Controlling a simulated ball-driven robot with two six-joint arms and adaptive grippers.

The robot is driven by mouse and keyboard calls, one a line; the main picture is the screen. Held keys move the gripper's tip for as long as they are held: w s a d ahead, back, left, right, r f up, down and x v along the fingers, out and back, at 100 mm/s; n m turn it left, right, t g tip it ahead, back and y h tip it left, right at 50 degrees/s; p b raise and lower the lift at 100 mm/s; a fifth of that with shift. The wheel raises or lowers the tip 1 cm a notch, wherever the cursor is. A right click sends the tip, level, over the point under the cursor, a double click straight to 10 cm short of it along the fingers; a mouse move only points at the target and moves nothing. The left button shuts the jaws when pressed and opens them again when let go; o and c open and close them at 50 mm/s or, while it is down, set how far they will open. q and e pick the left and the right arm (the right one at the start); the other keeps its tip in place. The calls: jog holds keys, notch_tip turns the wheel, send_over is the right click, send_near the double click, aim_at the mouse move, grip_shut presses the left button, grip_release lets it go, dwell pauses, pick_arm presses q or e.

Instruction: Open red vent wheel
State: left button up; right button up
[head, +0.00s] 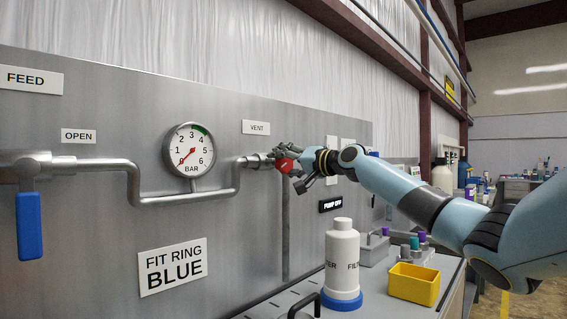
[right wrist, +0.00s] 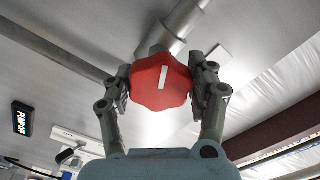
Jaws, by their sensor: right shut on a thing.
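The red vent wheel (head: 286,164) sits at the right end of the pipe, below and right of the VENT label (head: 256,127). My right gripper (head: 288,160) is at the wheel in the head view. In the right wrist view the red wheel (right wrist: 160,83) has a lobed rim and a white bar mark, which looks nearly upright. The fingers of my right gripper (right wrist: 160,88) press on its left and right sides. My left gripper is not in view.
A pressure gauge (head: 189,151) reads near 0. A blue-handled valve (head: 29,226) hangs at the left under the OPEN label (head: 78,136). A white filter bottle (head: 342,262) and a yellow bin (head: 414,283) stand on the bench below my right arm.

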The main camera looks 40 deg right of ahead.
aim_at(288, 162)
jog(key=o, duration=1.2)
jog(key=shift+s+d, duration=0.1)
jog(key=shift+s, duration=0.05)
jog(key=s, duration=0.6)
jog(key=shift+s+d, duration=0.15)
jog(key=shift+d, duration=0.2)
jog(key=shift+s+a, duration=0.1)
jog(key=shift+s, duration=0.35)
